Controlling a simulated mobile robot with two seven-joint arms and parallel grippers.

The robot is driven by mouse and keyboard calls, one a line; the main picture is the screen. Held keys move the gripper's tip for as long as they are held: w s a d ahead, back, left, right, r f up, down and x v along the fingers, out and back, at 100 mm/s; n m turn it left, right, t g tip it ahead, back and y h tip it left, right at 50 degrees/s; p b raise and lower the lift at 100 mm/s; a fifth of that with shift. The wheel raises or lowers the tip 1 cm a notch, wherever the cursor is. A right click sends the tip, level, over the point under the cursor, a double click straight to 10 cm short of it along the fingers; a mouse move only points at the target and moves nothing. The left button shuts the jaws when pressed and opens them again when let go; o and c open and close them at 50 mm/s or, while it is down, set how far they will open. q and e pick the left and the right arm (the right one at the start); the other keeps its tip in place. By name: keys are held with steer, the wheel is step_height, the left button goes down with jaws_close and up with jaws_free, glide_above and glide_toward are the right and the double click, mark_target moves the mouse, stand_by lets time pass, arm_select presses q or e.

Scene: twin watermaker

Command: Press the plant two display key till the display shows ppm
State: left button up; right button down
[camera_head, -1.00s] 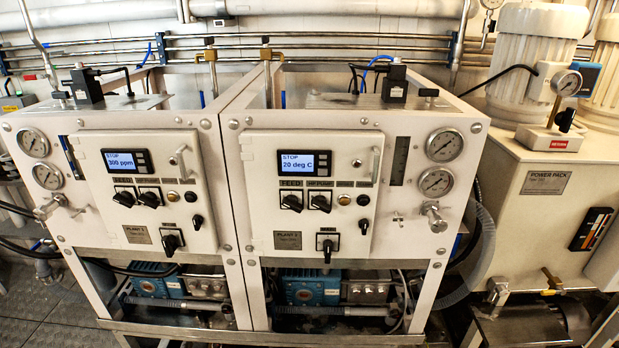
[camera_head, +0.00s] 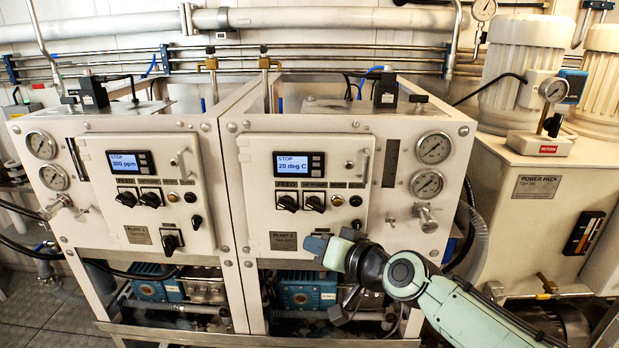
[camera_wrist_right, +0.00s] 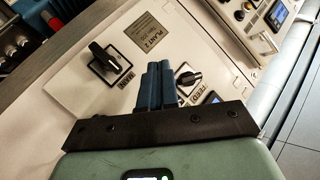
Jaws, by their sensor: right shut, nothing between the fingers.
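The plant two panel (camera_head: 258,215) is the right-hand one in the head view. Its display (camera_head: 290,163) is lit blue and reads STOP and 20 deg C. A column of small dark keys (camera_head: 317,162) is beside the screen on its right. My right gripper (camera_head: 314,243) is in front of the lower part of this panel, below the display, and covers its main switch. In the right wrist view its dark blue fingers (camera_wrist_right: 155,85) are together and empty. There the plant two nameplate (camera_wrist_right: 148,35) is visible, and a blue screen (camera_wrist_right: 213,98) is partly hidden behind my gripper. My left gripper is out of view.
The plant one panel (camera_head: 120,205) is on the left, its display (camera_head: 124,163) showing STOP and a ppm value. Rotary knobs (camera_head: 287,203) stick out below the plant two display. Gauges (camera_head: 432,148) and a valve (camera_head: 427,217) are to its right. A power pack (camera_head: 535,205) stands farther right.

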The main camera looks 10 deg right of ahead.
mark_target(316, 173)
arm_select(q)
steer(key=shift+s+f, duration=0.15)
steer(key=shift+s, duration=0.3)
arm_select(e)
steer(key=s+r+n+t+y, duration=0.1)
steer(key=s+r, duration=0.4)
steer(key=r, duration=0.6)
steer(key=shift+a+t+y, duration=0.3)
steer(key=shift+a+y, duration=0.1)
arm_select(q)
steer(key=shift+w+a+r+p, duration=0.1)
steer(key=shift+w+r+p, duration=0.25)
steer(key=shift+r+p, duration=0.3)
arm_select(e)
steer(key=shift+w+d, duration=0.4)
steer(key=shift+w, duration=1)
steer(key=shift+w+d, duration=0.35)
steer(key=shift+w, duration=1.1)
steer(key=shift+w+d, duration=0.4)
steer(key=shift+w, duration=1)
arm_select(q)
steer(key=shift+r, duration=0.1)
arm_select(e)
steer(key=shift+w, duration=0.15)
steer(key=shift+w+d, duration=0.15)
steer(key=shift+w, duration=0.1)
